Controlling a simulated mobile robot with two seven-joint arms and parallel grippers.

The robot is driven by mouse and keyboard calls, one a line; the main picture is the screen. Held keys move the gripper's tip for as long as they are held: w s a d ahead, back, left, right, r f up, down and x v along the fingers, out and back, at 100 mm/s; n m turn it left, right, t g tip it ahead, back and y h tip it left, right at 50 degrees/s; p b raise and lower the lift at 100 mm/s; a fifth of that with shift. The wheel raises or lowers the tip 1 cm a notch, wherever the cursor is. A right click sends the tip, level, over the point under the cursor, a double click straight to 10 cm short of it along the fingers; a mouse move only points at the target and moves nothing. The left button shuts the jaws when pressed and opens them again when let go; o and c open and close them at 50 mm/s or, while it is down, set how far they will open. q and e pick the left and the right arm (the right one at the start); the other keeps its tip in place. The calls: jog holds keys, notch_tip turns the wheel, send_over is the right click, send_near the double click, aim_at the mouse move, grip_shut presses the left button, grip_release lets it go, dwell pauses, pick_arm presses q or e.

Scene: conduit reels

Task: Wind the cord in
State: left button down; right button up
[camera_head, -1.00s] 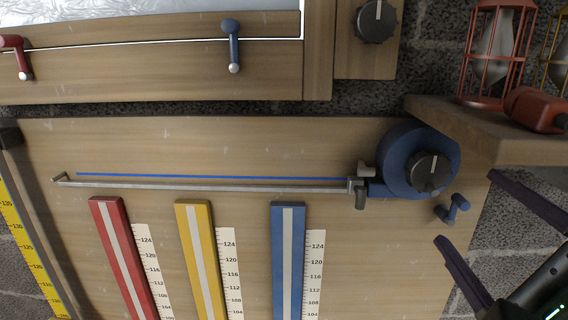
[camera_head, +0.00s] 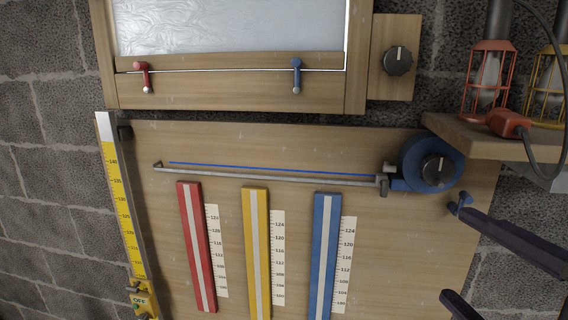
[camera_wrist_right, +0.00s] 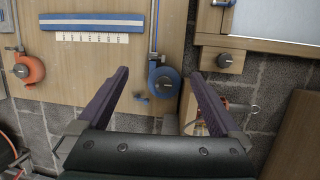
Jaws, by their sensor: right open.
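A blue reel (camera_head: 410,160) with a dark knob (camera_head: 437,170) sits at the right end of the wooden board. A thin blue cord (camera_head: 270,169) runs left from it, just above a grey rail (camera_head: 270,177). A small blue handle (camera_head: 459,203) is below right of the reel. My right gripper (camera_head: 458,255) is open and empty, below the reel in the head view, one fingertip overlapping the picture near the handle. In the right wrist view the reel (camera_wrist_right: 164,80) appears between the spread fingers (camera_wrist_right: 158,75), apart from them. My left gripper is out of view.
Red (camera_head: 197,245), yellow (camera_head: 256,252) and blue (camera_head: 323,255) strips with scales stand below the rail. A wooden shelf (camera_head: 490,138) with caged lamps juts out right. A yellow gauge (camera_head: 123,210) is at left. An orange reel (camera_wrist_right: 28,70) shows in the wrist view.

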jog(key=s+a+n+g+y+p, duration=0.35)
jog(key=s+a+n+g, duration=0.2)
jog(key=n, duration=0.55)
jog(key=s+d+f+n+g+h+p, duration=0.2)
jog(key=s+d+n+g+h+p, duration=0.2)
jog(key=s+n+g, duration=0.3)
jog(key=s+n, duration=0.1)
jog(key=s, duration=0.3)
jog(key=shift+s+d+n, duration=0.15)
jog(key=shift+d+n, duration=0.25)
jog(key=shift+g+h, duration=0.25)
